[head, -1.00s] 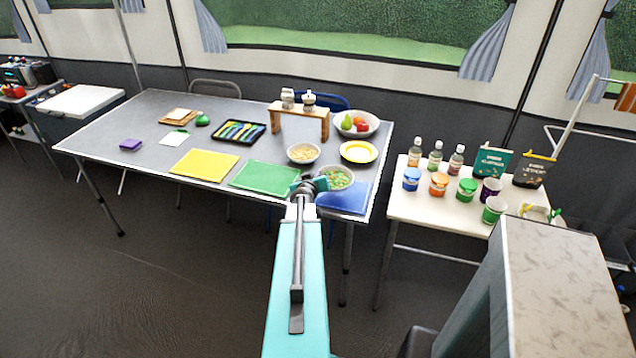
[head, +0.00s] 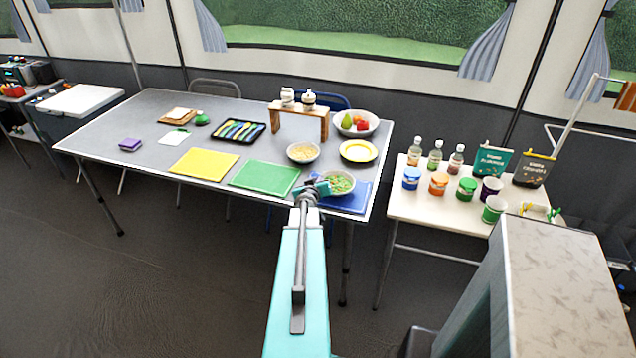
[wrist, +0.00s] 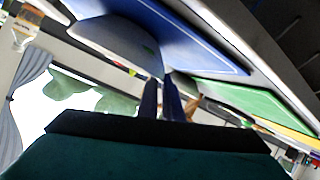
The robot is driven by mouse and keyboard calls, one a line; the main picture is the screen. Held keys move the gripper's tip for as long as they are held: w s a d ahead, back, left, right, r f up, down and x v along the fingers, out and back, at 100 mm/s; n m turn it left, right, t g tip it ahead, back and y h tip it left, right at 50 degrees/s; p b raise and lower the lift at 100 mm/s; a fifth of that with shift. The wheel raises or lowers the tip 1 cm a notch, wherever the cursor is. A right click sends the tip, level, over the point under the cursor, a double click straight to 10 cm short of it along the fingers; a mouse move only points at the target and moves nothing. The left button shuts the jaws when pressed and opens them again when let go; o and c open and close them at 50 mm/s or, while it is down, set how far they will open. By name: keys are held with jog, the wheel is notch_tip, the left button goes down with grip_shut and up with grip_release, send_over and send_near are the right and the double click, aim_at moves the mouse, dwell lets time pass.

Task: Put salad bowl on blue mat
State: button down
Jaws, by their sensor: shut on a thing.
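The salad bowl (head: 341,190), pale grey with green and orange salad in it, is over the blue mat (head: 358,203) at the table's front right corner. My gripper (head: 321,187) is shut on the bowl's left rim. In the wrist view, the gripper's dark fingers (wrist: 162,100) meet the bowl's grey side (wrist: 115,42), with the blue mat (wrist: 205,45) behind it. The bowl hides part of the mat in the head view. I cannot tell whether its base touches the mat.
A green mat (head: 265,179) lies to the left, and a yellow mat (head: 204,164) beyond it. A bowl of pale food (head: 303,153), a yellow-rimmed plate (head: 359,151) and a fruit bowl (head: 369,131) stand behind. The side table (head: 425,212) with jars is at right.

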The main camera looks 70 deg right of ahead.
jog(key=c, duration=1.9)
grip_release()
jog(key=shift+a, duration=0.15)
